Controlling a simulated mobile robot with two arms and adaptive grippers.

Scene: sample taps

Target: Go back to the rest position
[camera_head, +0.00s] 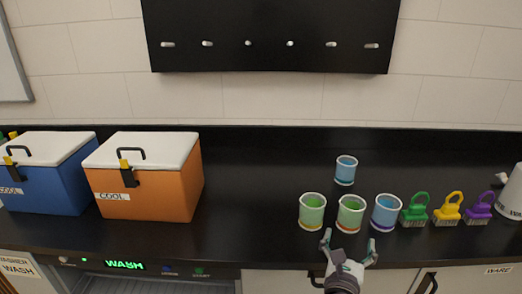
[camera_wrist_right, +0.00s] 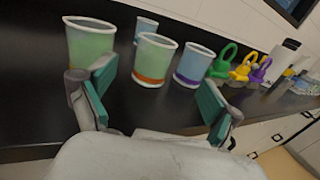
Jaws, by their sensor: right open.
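My right gripper (camera_head: 348,244) is at the counter's front edge, open and empty, its fingers pointing toward the cup with the orange band (camera_head: 350,213). In the right wrist view the open fingers (camera_wrist_right: 158,88) frame that cup (camera_wrist_right: 154,62) beyond them, with a visible gap; I see no contact. A green cup with a yellow band (camera_head: 312,212) stands to its left and a blue cup (camera_head: 386,213) to its right. Another blue cup (camera_head: 346,170) stands behind. All are upright. My left gripper is not in view.
Green (camera_head: 415,211), yellow (camera_head: 448,210) and purple (camera_head: 479,210) brushes stand right of the cups. A blue cooler (camera_head: 48,185) and an orange cooler (camera_head: 155,185) stand at left. A black panel with several taps (camera_head: 270,35) hangs on the wall. The middle of the black counter (camera_head: 250,185) is clear.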

